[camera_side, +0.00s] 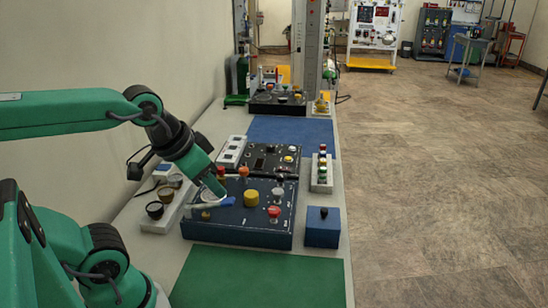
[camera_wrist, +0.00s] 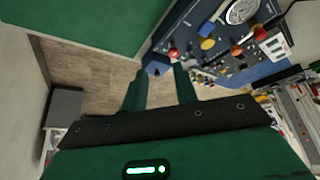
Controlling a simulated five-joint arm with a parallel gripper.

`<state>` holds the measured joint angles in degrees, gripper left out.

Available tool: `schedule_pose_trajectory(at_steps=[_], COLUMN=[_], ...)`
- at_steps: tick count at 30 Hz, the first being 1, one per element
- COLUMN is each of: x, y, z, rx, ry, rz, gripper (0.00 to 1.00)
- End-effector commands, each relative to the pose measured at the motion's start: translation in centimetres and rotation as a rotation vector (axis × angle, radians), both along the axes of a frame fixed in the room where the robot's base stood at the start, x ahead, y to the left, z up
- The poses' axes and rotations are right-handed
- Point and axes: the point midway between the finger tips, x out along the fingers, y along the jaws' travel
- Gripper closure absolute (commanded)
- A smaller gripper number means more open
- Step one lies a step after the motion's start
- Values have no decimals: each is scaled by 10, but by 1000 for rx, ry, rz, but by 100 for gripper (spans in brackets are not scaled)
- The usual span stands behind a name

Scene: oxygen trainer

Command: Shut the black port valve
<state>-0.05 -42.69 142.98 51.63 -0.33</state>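The blue control panel (camera_side: 235,230) carries a yellow knob (camera_side: 251,198), a red knob (camera_side: 274,212) and an orange knob (camera_side: 243,171). It also shows at the upper right of the wrist view (camera_wrist: 185,30). A small blue box (camera_side: 322,233) right of the panel bears a black knob (camera_side: 324,212). I cannot tell which control is the black port valve. My gripper (camera_side: 218,192) is over the left part of the panel, pointing down. In the wrist view my gripper (camera_wrist: 160,70) has its two fingers apart, with nothing seen held between them.
A green mat (camera_side: 262,277) lies in front of the panel. A white block with several coloured buttons (camera_side: 322,172) stands at the right, and a dark panel (camera_side: 268,157) stands behind. White modules with round parts (camera_side: 160,212) sit left, near the wall. Floor lies beyond the bench's right edge.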

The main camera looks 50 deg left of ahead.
Motion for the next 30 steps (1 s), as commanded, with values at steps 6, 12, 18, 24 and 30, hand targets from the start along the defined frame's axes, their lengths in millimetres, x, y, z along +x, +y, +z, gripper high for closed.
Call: schedule_pose_trajectory(at_steps=[6,12,18,24,30], x=[13,40,74,111,147], y=[3,10,20,33,47], z=[7,17,25,26,21], rx=[-27,-81,-141,-196,-243], ry=[25,70,122,172,219], rz=[65,199,368,538,712], gripper=[48,48,48,48,48])
